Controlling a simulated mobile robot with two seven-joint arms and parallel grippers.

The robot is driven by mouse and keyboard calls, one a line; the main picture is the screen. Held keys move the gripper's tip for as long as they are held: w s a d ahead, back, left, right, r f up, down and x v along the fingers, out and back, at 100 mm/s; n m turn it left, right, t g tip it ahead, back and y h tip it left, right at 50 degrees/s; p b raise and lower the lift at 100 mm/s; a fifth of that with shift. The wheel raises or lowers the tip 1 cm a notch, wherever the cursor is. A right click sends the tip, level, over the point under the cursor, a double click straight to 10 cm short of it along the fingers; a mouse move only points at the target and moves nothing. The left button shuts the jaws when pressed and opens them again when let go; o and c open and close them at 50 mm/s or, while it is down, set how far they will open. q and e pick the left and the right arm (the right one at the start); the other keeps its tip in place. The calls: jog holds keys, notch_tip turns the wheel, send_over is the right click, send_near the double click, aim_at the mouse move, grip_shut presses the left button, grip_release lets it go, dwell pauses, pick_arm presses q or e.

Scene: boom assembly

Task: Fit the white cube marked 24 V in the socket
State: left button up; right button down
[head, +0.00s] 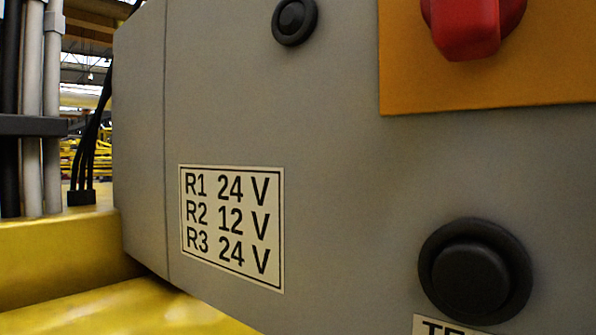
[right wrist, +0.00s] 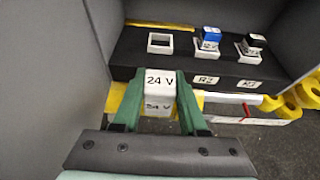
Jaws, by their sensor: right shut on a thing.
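In the right wrist view my right gripper (right wrist: 159,88) has its green fingers shut on a white cube (right wrist: 160,92) marked 24 V on its top and near side. The cube is in front of a black block (right wrist: 150,62) with a row of sockets. The left socket (right wrist: 160,42) is a white square frame and looks empty. The middle socket holds a blue-topped cube (right wrist: 211,36), the right one a black-topped cube (right wrist: 256,40). The cube appears apart from the empty socket. My left gripper is in neither view.
Labels R2 (right wrist: 206,79) and R1 (right wrist: 248,83) mark the block's front. Grey walls stand on both sides. In the head view a plate (head: 232,228) reads R1 24 V, R2 12 V, R3 24 V, near a black button (head: 473,275) and a red knob (head: 466,28).

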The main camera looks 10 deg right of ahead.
jog(key=shift+r, duration=0.25)
jog(key=shift+w+a, duration=0.2)
jog(key=shift+a, duration=0.05)
jog(key=shift+w+a+p, duration=0.75)
jog(key=shift+w+a, duration=0.25)
jog(key=shift+w, duration=0.4)
jog(key=shift+w+a+p, duration=0.75)
jog(key=shift+w+a, duration=0.3)
jog(key=shift+w, duration=0.4)
jog(key=shift+w+a+p, duration=0.75)
jog(key=shift+w+a, duration=0.25)
jog(key=shift+w, duration=0.4)
jog(key=shift+w+a+p, duration=0.5)
jog(key=shift+w+a, duration=0.05)
jog(key=shift+w, duration=0.15)
jog(key=shift+w+a+p, duration=0.45)
jog(key=shift+w, duration=0.25)
jog(key=shift+w+a, duration=0.3)
pick_arm(q)
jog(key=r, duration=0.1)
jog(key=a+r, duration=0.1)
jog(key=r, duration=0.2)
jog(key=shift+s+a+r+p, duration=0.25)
jog(key=shift+p, duration=0.05)
pick_arm(e)
jog(key=shift+w+a, duration=0.1)
jog(key=shift+w, duration=0.15)
